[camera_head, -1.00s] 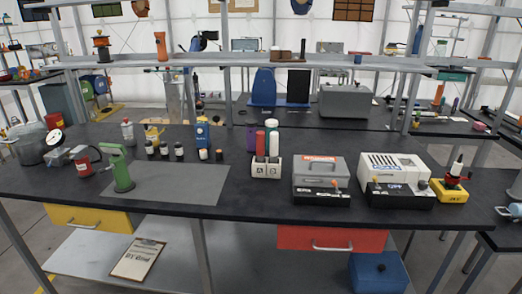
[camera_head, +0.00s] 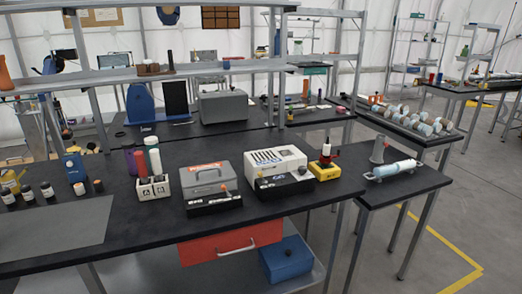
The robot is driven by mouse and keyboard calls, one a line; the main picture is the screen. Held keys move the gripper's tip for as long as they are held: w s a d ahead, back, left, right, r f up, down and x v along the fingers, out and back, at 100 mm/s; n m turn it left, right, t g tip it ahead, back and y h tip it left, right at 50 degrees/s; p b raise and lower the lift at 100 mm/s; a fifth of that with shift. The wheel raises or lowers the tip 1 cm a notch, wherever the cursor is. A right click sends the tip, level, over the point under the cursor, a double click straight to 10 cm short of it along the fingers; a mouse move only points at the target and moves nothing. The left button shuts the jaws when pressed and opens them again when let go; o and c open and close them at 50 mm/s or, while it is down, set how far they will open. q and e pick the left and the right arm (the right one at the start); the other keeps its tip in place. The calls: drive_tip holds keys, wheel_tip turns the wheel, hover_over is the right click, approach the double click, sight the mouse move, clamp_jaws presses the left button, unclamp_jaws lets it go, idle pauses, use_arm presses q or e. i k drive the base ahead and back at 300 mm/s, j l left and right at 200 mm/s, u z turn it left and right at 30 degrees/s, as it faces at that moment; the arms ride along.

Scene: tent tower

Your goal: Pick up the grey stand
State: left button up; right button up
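A small grey stand (camera_head: 378,152), tapered and upright, is on the small black side table (camera_head: 428,180) at the right. It is behind a light blue and white cylinder-shaped device (camera_head: 394,168), whose near part lies in front of the stand's foot. I cannot tell whether the two touch. Neither of my grippers is in view.
The long black bench (camera_head: 150,232) holds a grey toolbox (camera_head: 208,180), a white device (camera_head: 275,162) and a yellow-based device (camera_head: 325,166). A rack of bottles (camera_head: 152,188) stands left of them. Open floor (camera_head: 470,215) with yellow lines lies right of the side table.

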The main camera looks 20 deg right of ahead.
sight(380, 146)
drive_tip(key=z, duration=1.45)
drive_tip(key=i+l, duration=0.3)
drive_tip(key=i+l+u, duration=0.1)
drive_tip(key=i+l, duration=0.2)
drive_tip(key=l, duration=0.2)
drive_tip(key=i+l, duration=0.3)
drive_tip(key=l, duration=0.15)
drive_tip(key=i+l+u, duration=0.1)
drive_tip(key=i+l, duration=0.5)
drive_tip(key=l, duration=0.25)
drive_tip(key=u, duration=0.05)
